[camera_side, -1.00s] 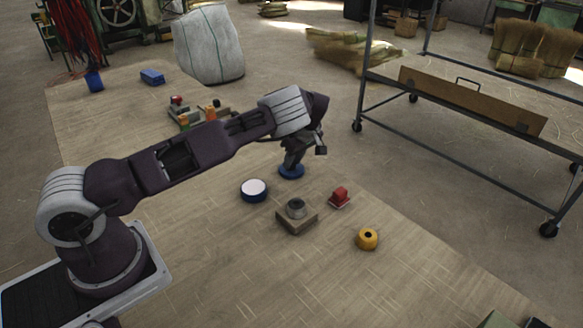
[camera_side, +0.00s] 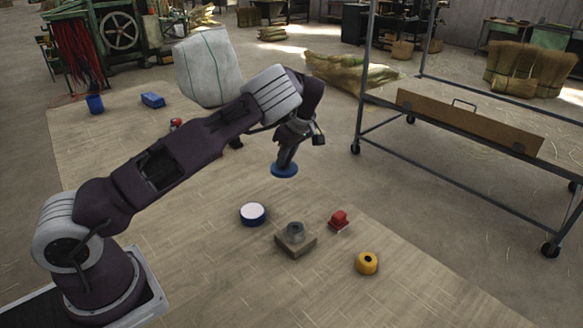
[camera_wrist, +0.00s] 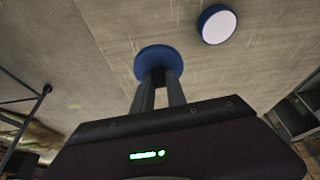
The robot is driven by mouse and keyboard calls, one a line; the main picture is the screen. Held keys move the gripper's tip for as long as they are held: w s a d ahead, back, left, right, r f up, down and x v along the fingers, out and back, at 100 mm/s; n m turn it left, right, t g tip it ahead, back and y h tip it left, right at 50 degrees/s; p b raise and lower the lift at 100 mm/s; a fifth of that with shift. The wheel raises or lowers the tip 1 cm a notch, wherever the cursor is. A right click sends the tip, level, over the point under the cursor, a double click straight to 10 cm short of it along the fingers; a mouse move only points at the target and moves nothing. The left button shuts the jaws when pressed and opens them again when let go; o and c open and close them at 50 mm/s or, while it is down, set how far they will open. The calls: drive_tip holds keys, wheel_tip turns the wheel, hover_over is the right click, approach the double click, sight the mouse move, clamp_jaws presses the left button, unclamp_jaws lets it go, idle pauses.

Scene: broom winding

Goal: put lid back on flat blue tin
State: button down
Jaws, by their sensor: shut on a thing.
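The blue lid (camera_side: 285,171) is a flat round disc held in the air below my gripper (camera_side: 286,163). In the wrist view my gripper (camera_wrist: 158,80) is shut on the lid (camera_wrist: 154,60), with both fingers close together at its middle. The flat blue tin (camera_side: 252,214) stands on the mat, lower left of the lid in the side view, with a pale round top face and a blue side. The tin also shows in the wrist view (camera_wrist: 217,25), to the upper right of the lid and apart from it.
A wooden block with a grey metal piece (camera_side: 295,239), a red object (camera_side: 339,220) and a yellow roll (camera_side: 367,263) stand right of the tin. A blue box (camera_side: 153,100) and blue cup (camera_side: 95,104) lie far left. A metal rack (camera_side: 470,125) stands right.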

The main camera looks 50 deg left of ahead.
drive_tip(key=s+d+n+g, duration=0.15)
drive_tip(key=s+n, duration=0.35)
drive_tip(key=s, duration=0.8)
drive_tip(key=shift+h, duration=0.3)
drive_tip(key=shift+w+a+f, duration=0.1)
drive_tip(key=shift+f, duration=1.55)
drive_tip(key=shift+w+a+f, duration=0.1)
drive_tip(key=shift+f, duration=1.5)
drive_tip(key=shift+f, duration=0.15)
drive_tip(key=c, duration=0.8)
unclamp_jaws()
wheel_tip(320, 180, up, 7)
drive_tip(key=shift+d, duration=0.1)
clamp_jaws()
